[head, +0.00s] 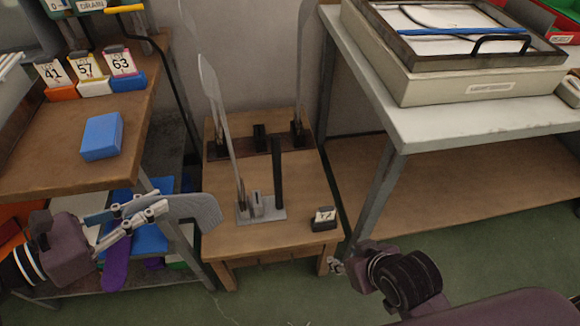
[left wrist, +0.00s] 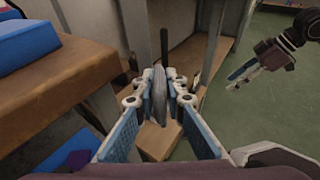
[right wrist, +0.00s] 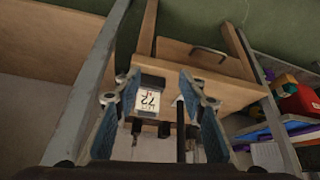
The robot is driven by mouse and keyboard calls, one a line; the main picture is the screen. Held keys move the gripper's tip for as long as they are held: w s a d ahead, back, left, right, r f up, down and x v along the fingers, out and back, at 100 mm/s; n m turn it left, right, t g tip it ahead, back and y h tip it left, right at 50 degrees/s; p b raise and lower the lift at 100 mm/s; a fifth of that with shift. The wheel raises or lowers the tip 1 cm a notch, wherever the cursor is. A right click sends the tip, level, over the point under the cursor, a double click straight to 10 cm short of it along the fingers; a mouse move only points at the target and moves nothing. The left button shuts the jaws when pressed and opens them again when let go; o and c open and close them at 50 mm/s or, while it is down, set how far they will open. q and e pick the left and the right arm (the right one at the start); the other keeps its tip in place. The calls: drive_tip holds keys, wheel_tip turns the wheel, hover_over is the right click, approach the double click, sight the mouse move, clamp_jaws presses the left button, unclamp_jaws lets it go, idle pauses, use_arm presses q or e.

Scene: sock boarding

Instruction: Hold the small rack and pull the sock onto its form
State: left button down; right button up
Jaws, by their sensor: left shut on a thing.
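The small rack (head: 272,213) stands on the low wooden table, with a grey base plate, a black post and a tall, thin, pale form (head: 223,125) at its left. A grey sock (head: 195,208) hangs from my left gripper (head: 140,210), its free end close to the rack's left side and the form's foot. In the left wrist view the left fingers (left wrist: 159,98) are shut on the grey sock (left wrist: 159,88). My right gripper (head: 338,265) is low, right of the table's front corner. In the right wrist view its fingers (right wrist: 158,95) are apart with nothing between them.
A black block with a 72 tag (head: 323,217) sits on the low table's (head: 222,236) front right. More forms stand on a dark bar (head: 225,150) behind. A wooden bench (head: 60,160) with a blue box (head: 102,136) is left; a white table (head: 440,125) is right.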

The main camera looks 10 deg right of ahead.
drive_tip(key=w+a+r+n+t+y, duration=0.2)
drive_tip(key=w+a+r+t+y, duration=0.25)
drive_tip(key=w, duration=0.55)
drive_tip(key=n+t+y, duration=0.1)
drive_tip(key=t+y, duration=0.1)
drive_tip(key=t, duration=0.1)
approach(279, 155)
drive_tip(key=r+x, duration=0.1)
drive_tip(key=x, duration=0.2)
drive_tip(key=shift+w+a+f, duration=0.25)
drive_tip(key=shift+w+f, duration=0.3)
drive_tip(key=shift+f, duration=0.05)
drive_tip(key=shift+x, duration=3.55)
drive_tip(key=c, duration=1)
drive_tip(key=shift+f, duration=0.1)
